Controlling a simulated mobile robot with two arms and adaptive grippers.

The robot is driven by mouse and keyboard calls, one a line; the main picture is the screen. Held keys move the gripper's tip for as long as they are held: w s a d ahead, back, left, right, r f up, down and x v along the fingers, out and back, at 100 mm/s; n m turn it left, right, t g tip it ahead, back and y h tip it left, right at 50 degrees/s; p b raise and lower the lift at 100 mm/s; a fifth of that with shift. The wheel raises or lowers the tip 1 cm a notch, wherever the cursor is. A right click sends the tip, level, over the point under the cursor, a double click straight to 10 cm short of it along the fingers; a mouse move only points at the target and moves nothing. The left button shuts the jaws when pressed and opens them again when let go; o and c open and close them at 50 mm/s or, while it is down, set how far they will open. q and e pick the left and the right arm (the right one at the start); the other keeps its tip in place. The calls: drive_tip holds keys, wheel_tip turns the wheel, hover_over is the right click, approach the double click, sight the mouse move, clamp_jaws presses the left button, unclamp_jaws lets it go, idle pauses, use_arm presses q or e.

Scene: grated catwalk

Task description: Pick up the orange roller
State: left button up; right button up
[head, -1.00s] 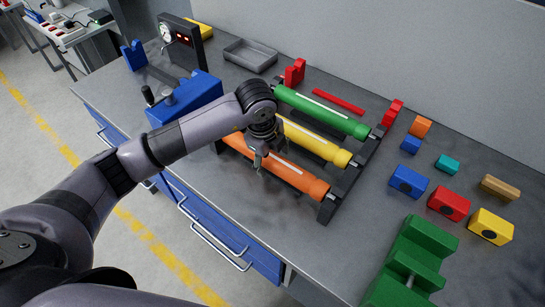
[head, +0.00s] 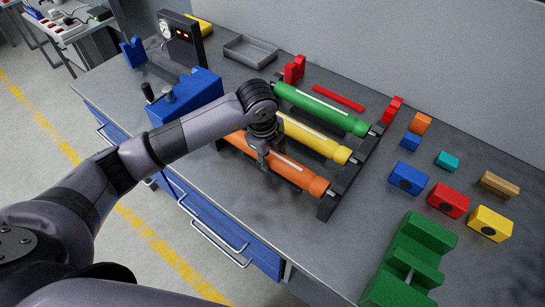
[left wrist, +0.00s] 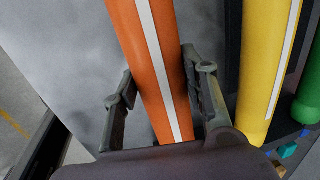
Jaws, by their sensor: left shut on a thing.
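The orange roller (head: 296,173) lies nearest the front edge in a dark rack, with a white stripe along its length. My left gripper (head: 263,160) is on the middle of the roller from above, and its arm hides part of the roller's left end. In the left wrist view, the two fingers (left wrist: 160,95) sit one on each side of the orange roller (left wrist: 150,60), shut on it. The roller still appears to lie in line with the rack. My right gripper is not in view.
A yellow roller (head: 324,143) and a green roller (head: 325,110) lie parallel behind in the rack (head: 328,206). A blue machine (head: 190,97) stands left. Coloured blocks (head: 448,201) and a green stepped block (head: 412,262) stand right. The bench front between is clear.

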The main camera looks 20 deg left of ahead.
use_arm(q)
clamp_jaws()
drive_tip(key=shift+w+r, duration=0.1)
drive_tip(key=shift+r, duration=0.1)
